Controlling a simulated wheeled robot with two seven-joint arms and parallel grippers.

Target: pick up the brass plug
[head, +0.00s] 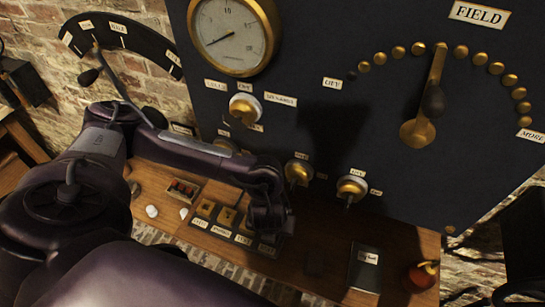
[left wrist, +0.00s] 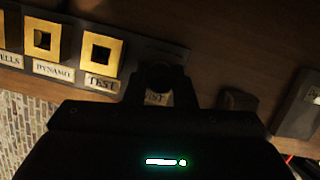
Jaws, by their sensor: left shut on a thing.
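My left gripper (head: 268,232) reaches down to the right end of a dark socket strip on the wooden bench. In the left wrist view the left gripper (left wrist: 160,82) is shut on a dark round knob (left wrist: 160,76), which I take to be the top of the brass plug. Its brass part is hidden, so I cannot tell whether it sits in its socket. A label behind the fingers is partly covered. The square brass sockets labelled TEST (left wrist: 101,53) and DYNAMO (left wrist: 44,39) stand to the left, with open middles. My right gripper is not in view.
A dark panel with a gauge (head: 233,36), knobs and a brass FIELD lever (head: 428,100) rises behind the bench (head: 320,245). A dark booklet (head: 365,268) and a round red and brass thing (head: 421,277) lie to the right. Small white pieces lie left.

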